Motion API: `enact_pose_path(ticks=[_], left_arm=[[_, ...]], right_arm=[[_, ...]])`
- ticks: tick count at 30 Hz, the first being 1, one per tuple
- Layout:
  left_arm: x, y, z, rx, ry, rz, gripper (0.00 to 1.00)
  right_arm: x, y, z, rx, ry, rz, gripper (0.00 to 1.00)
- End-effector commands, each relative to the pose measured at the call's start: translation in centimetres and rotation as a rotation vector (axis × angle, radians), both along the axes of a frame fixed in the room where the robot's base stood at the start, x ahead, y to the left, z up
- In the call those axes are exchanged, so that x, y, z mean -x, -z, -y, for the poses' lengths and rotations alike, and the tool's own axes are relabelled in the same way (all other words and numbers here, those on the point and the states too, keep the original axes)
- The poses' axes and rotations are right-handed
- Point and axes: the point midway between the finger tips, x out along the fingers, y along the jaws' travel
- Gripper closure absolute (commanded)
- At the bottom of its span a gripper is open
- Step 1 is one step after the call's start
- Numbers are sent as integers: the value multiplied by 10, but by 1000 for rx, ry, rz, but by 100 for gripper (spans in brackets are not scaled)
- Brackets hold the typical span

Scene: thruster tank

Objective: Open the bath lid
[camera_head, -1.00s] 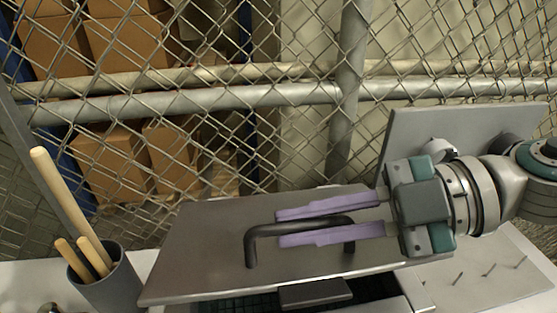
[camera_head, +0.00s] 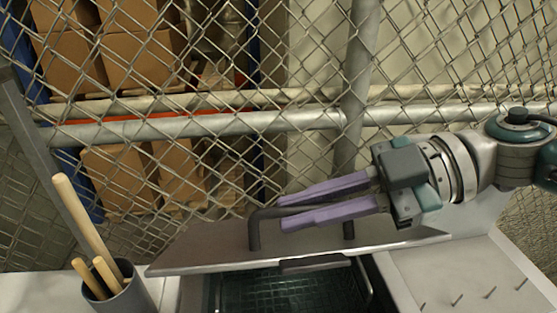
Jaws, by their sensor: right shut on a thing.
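The bath (camera_head: 235,293) shows below the lid's near edge as a dark opening with a mesh or grid inside. My left gripper is not in view.
A grey cup (camera_head: 131,297) with several wooden-handled tools (camera_head: 85,217) stands at the left, close to the lid. A panel with several thin pins (camera_head: 457,299) lies at the right. A chain-link fence with metal rails (camera_head: 220,125) stands behind, with cardboard boxes (camera_head: 140,62) beyond it.

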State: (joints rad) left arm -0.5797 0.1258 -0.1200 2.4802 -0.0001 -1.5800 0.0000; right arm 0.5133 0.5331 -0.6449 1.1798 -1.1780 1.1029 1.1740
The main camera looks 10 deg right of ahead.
Motion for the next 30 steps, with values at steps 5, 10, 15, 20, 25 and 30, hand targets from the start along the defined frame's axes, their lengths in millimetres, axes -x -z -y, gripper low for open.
enact_pose_path(ticks=[5, 10, 15, 20, 25, 30], left_arm=[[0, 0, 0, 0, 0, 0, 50], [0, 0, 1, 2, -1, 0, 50], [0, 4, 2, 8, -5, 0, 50], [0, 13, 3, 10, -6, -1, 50], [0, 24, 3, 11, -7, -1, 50], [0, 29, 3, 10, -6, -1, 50]], right_arm=[[0, -1, 0, -1, 1, 2, 73], [0, 0, 0, -1, 1, 2, 73], [1, -3, 13, 3, 3, 3, 73], [5, -11, 42, 6, 4, 3, 73], [10, -24, 72, 4, 3, 3, 73], [13, -33, 89, 1, 1, 1, 73]])
